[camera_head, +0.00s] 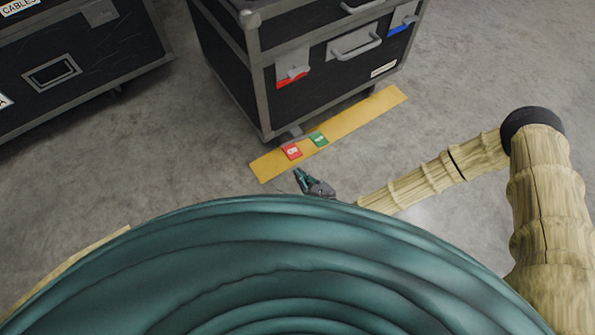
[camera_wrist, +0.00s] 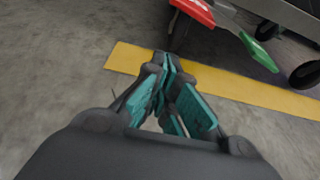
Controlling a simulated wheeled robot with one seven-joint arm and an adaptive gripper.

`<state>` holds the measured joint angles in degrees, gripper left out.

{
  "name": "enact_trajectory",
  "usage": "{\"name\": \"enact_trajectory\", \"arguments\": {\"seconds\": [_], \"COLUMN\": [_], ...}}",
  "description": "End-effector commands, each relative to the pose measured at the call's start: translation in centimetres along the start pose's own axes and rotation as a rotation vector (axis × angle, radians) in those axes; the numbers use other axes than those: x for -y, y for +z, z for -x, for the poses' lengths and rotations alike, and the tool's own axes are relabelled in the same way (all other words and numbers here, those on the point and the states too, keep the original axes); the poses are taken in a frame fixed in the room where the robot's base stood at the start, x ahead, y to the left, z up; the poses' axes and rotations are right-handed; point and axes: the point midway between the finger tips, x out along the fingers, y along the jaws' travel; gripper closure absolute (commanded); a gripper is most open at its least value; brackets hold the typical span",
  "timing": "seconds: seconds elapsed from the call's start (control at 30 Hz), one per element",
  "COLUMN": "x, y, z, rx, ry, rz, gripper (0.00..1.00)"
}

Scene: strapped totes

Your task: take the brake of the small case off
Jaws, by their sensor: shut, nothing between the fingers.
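The black case with grey metal edges (camera_head: 310,55) stands on casters at the top middle of the head view; I take it for the small case. A red pedal (camera_head: 291,152) and a green pedal (camera_head: 318,139) with white marks stick out at its near lower corner. In the wrist view the red pedal (camera_wrist: 195,10) is at the top, and the green pedal (camera_wrist: 258,52) is to its right, near the wheels. My gripper (camera_head: 299,172) is shut and empty, just short of the red pedal and apart from it. Which pedal is pressed, I cannot tell.
A yellow floor strip (camera_head: 365,117) runs under the pedals. Another black case (camera_head: 75,60) with a CABLES label stands at the left. Caster wheels (camera_wrist: 305,75) show at the right of the wrist view. Bare concrete floor (camera_head: 190,165) lies between the cases and me.

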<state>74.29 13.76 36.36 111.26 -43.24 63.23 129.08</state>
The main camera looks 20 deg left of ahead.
Motion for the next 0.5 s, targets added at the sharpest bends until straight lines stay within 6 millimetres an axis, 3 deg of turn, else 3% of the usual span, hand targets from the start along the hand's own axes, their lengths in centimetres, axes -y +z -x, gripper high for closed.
{"name": "enact_trajectory", "arguments": {"seconds": [0.3,0.5], "x": [0.4,0.5], "y": [0.1,-0.1], "z": [5.1,6.8], "rx": [-0.003,-0.002], "ry": [-0.002,-0.001], "rz": [-0.003,-0.001], "gripper": [1.00,1.00]}}
